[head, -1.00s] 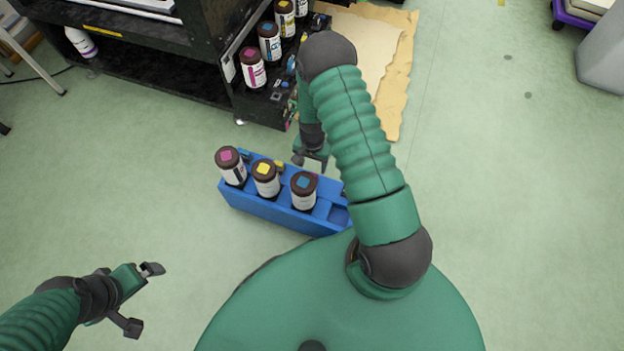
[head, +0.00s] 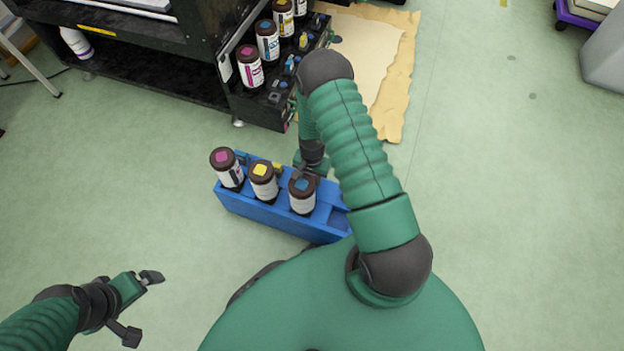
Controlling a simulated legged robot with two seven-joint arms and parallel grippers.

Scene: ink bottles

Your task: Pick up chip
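A blue tray (head: 262,211) stands on the floor and holds bottles with a magenta mark (head: 228,168), a yellow mark (head: 263,180) and a blue mark (head: 302,194) on their caps. A small yellow chip (head: 278,167) shows at the tray's back edge, behind the yellow-marked bottle. My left gripper (head: 141,306) is open and empty, away from the tray.
A black machine (head: 150,62) stands behind the tray, with several bottles and small coloured chips (head: 290,66) on its open shelf. Brown paper or cardboard (head: 396,95) lies beside it. A white bottle (head: 77,42) is at the far left.

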